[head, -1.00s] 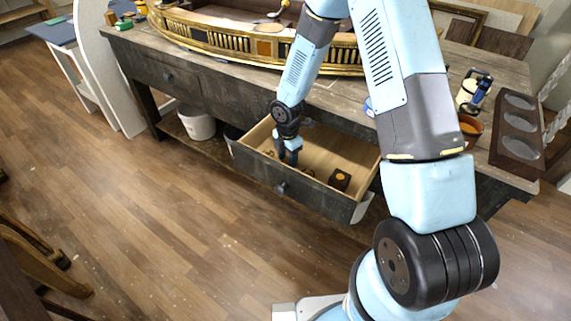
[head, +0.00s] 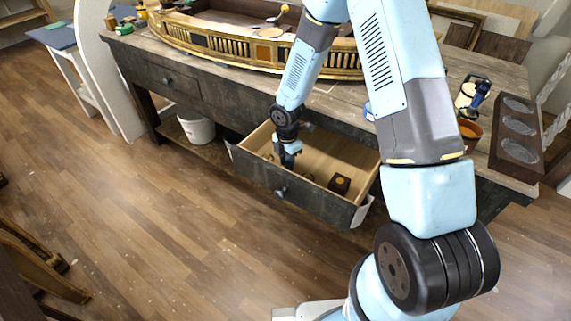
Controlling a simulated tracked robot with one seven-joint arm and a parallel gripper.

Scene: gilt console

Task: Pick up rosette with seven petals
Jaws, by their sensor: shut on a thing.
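My gripper (head: 287,166) points down into the open drawer (head: 347,213) of the dark workbench, near its front left part. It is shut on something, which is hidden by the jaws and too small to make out. Small brownish pieces (head: 307,176) lie on the drawer floor just right of my gripper, and another small piece (head: 268,157) lies to its left. Their petals cannot be counted from here.
A dark block with a gold spot (head: 340,184) sits at the drawer's right. A gilt curved console piece (head: 230,45) lies on the workbench (head: 130,50) above. A terracotta pot (head: 469,133) and a dark three-hollow tray (head: 517,135) stand at the right.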

